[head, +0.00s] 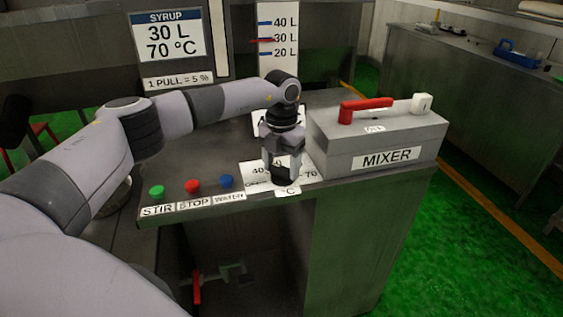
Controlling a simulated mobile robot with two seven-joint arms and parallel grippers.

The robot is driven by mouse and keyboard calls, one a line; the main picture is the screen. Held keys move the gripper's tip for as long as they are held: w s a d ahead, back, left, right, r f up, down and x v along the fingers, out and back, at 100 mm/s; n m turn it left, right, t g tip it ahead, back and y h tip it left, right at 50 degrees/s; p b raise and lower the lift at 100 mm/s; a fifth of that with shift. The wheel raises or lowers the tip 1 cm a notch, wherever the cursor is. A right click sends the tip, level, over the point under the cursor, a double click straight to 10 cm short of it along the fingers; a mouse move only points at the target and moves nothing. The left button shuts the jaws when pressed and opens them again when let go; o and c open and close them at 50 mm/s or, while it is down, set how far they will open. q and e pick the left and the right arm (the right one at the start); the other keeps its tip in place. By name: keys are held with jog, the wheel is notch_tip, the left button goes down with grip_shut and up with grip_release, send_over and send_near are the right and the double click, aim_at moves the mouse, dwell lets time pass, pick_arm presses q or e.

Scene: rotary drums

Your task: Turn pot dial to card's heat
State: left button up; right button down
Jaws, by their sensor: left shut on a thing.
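The card (168,38) at the top left reads SYRUP, 30 L and 70 °C. My left gripper (284,174) points down at the counter and is shut on the black pot dial (282,176). The dial plate (256,175) under it is white, with 40 at its left and 70 at its right; a °C label (287,190) is in front. The gripper covers much of the dial, so I cannot tell where its pointer stands. My right gripper is not in view.
The grey MIXER box (345,155) with a red lever (366,107) stands just right of the gripper. Green (157,191), red (193,187) and blue (227,181) buttons line the counter's front left. A level scale (279,40) stands behind. A red-handled valve (197,287) is below.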

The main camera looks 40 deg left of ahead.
pick_arm(q)
jog(key=m, duration=0.6)
jog(key=shift+w+m, duration=0.1)
jog(key=shift+m, duration=0.2)
jog(key=m, duration=0.7)
jog(key=shift+w+d, duration=0.1)
jog(key=m, duration=0.6)
jog(key=shift+d+m, duration=0.1)
jog(key=shift+m, duration=0.2)
jog(key=m, duration=0.6)
jog(key=shift+b, duration=0.35)
jog(key=shift+m, duration=0.5)
jog(key=o, duration=1.1)
jog(key=shift+c, duration=0.2)
jog(key=shift+r, duration=0.1)
